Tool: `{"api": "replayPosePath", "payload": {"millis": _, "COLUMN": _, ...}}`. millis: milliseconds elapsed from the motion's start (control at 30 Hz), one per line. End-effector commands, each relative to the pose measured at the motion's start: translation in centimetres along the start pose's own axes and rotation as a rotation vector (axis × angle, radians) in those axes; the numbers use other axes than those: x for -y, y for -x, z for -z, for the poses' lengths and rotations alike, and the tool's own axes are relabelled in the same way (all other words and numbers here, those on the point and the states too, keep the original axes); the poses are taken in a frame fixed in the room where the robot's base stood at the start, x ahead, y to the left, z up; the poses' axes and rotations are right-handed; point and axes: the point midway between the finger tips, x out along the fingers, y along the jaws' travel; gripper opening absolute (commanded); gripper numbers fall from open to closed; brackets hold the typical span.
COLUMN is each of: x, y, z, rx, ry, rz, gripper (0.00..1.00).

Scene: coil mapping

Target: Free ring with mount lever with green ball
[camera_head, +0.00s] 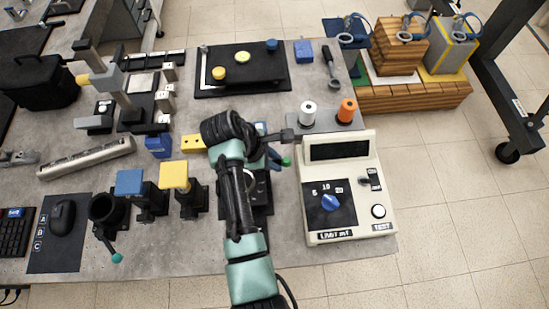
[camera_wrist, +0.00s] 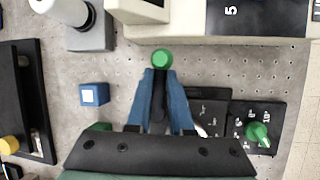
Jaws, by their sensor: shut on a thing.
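A green ball (camera_wrist: 162,58) on a dark lever (camera_wrist: 159,95) shows just beyond my fingertips in the wrist view. My gripper (camera_wrist: 161,78) is shut on this lever, with a blue finger on each side. In the head view the green ball (camera_head: 286,161) sits at the right side of my gripper (camera_head: 275,157). My arm hides most of what lies below it, and I cannot make out a ring there. A separate black round holder (camera_head: 105,208), with a lever ending in a green ball (camera_head: 116,258), stands at the front left.
A cream test box (camera_head: 345,190) with a blue knob stands close right of my gripper. White (camera_head: 308,112) and orange (camera_head: 347,110) posts stand behind it. Blue-topped (camera_head: 130,182) and yellow-topped (camera_head: 174,175) stands are left of my arm. A small blue block (camera_wrist: 94,94) lies nearby.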

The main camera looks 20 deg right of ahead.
Motion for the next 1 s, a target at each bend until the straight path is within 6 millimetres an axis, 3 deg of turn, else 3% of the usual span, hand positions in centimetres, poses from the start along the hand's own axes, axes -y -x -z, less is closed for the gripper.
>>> {"api": "replayPosePath", "payload": {"millis": 567, "x": -0.1, "y": 0.1, "z": 0.0, "rx": -0.004, "ry": 0.02, "rz": -0.006, "gripper": 0.0}}
{"api": "replayPosePath", "payload": {"millis": 1000, "x": -1.2, "y": 0.2, "z": -0.2, "rx": -0.055, "ry": 0.267, "rz": -0.106, "gripper": 0.0}}
